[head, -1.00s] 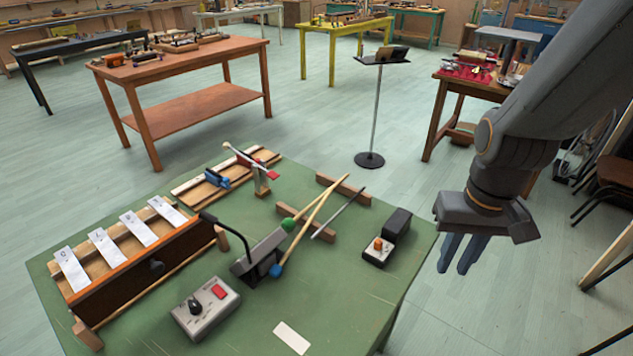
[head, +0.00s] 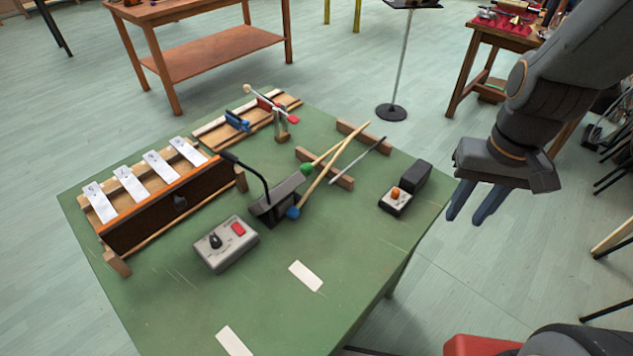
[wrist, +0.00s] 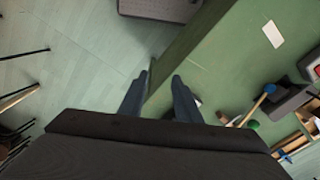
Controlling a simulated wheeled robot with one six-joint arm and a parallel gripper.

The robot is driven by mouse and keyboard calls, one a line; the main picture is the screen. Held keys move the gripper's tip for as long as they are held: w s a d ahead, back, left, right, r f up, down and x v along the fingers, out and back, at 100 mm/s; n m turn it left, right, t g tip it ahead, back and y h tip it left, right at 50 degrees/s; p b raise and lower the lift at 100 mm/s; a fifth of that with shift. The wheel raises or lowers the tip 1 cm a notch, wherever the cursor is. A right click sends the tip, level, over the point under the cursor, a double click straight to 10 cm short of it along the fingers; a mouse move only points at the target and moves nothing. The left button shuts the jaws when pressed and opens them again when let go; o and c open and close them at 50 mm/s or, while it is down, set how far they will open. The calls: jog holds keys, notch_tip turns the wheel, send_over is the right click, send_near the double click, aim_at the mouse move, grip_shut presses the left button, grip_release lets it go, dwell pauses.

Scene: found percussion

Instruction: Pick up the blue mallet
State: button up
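The blue mallet has a round blue head (head: 293,213) and a long pale wooden stick (head: 330,173). It leans in the middle of the green table (head: 330,320), its head beside a dark holder and its stick across a wooden block. A green-headed mallet (head: 306,168) lies close to it, their sticks nearly meeting at the far end. In the wrist view the blue head (wrist: 270,88) shows at the right. My gripper (head: 467,220) is in the air off the table's right edge, well apart from the mallet. Its two fingers are apart and empty, as the wrist view (wrist: 160,85) also shows.
A small box with an orange knob (head: 398,197) stands between my gripper and the mallets. A grey box with a red button (head: 226,243) and a bent black stem (head: 250,172) are left of the blue head. The table's front right is mostly clear.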

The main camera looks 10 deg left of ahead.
jog(key=w+a+f+m+y+p, duration=0.1)
jog(key=w+a+y, duration=0.1)
jog(key=w+a, duration=0.35)
jog(key=w+a+f+y+p, duration=0.1)
jog(key=w+a+f+y, duration=0.15)
jog(key=w+a, duration=0.35)
jog(key=m+t+y, duration=0.1)
jog(key=m+y, duration=0.1)
jog(key=y, duration=0.1)
send_near(337, 156)
jog(key=f, duration=0.1)
jog(key=shift+p+x, duration=1.65)
jog(key=shift+x, duration=2.25)
jog(key=shift+a+r, duration=0.15)
jog(key=shift+a, duration=0.05)
grip_shut()
